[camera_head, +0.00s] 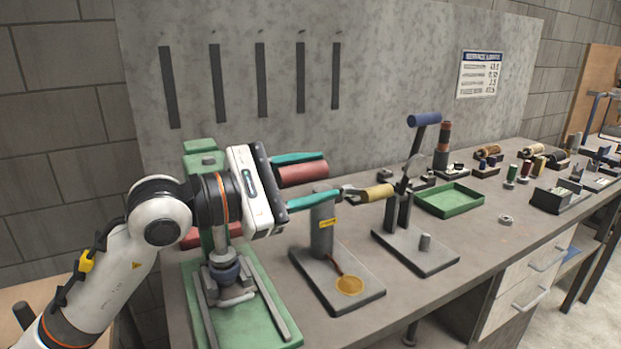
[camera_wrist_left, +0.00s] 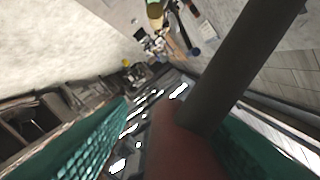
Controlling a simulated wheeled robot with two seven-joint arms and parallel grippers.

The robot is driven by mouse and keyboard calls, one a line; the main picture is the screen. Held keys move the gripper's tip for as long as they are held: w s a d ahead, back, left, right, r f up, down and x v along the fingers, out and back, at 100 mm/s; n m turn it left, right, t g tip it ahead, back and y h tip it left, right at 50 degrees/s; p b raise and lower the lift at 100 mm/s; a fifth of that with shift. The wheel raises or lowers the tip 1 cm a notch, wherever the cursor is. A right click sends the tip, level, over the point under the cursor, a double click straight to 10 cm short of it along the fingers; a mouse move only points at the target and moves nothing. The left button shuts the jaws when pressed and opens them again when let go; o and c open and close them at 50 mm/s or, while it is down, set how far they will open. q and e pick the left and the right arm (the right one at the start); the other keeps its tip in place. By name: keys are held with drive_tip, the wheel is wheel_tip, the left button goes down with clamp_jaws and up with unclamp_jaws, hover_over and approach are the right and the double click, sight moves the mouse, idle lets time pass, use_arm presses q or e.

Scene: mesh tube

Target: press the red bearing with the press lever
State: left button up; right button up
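My left gripper (camera_head: 334,174) has teal fingers and is open, with one finger above and one below a red cylindrical grip (camera_head: 302,173). In the left wrist view the red grip (camera_wrist_left: 180,145) lies between the fingers, closer to the right one, with a gap at the left one. A dark rod (camera_wrist_left: 240,75) crosses there. A press with a green base (camera_head: 255,320) stands below my wrist, its upper part mostly covered by my arm. A dark blue and grey part (camera_head: 223,270) sits on it. A red piece (camera_head: 235,229) shows behind; I cannot tell if it is the bearing.
A blue-handled stand (camera_head: 424,119) and a green tray (camera_head: 450,200) are further right. The bench front right is mostly clear.

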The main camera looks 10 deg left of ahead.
use_arm(q)
wheel_tip(320, 180, up, 10)
drive_tip(key=shift+f, duration=0.1)
idle(0.4)
